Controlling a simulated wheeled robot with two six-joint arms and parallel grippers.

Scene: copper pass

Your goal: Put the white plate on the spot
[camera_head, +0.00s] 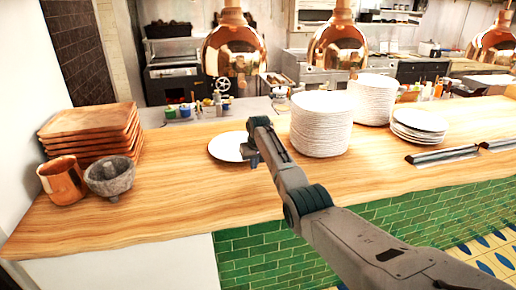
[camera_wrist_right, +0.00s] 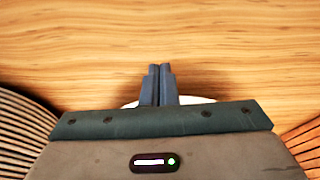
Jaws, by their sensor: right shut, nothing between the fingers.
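A single white plate (camera_head: 225,146) lies flat on the wooden counter, left of the tall plate stack. My right gripper (camera_head: 252,160) is at its right edge and hides part of it. In the right wrist view the fingers (camera_wrist_right: 160,72) are shut together with nothing between them. A sliver of the white plate (camera_wrist_right: 196,100) shows behind the fingers there, mostly hidden by the gripper body. I cannot make out a marked spot on the counter. My left gripper is not in view.
Tall plate stacks (camera_head: 321,124) (camera_head: 373,99) and a low one (camera_head: 419,126) stand right on the counter (camera_head: 170,215). Wooden trays (camera_head: 90,130), a copper mug (camera_head: 62,181) and a stone bowl (camera_head: 110,178) stand left. Copper lamps (camera_head: 233,50) hang above. The front middle is clear.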

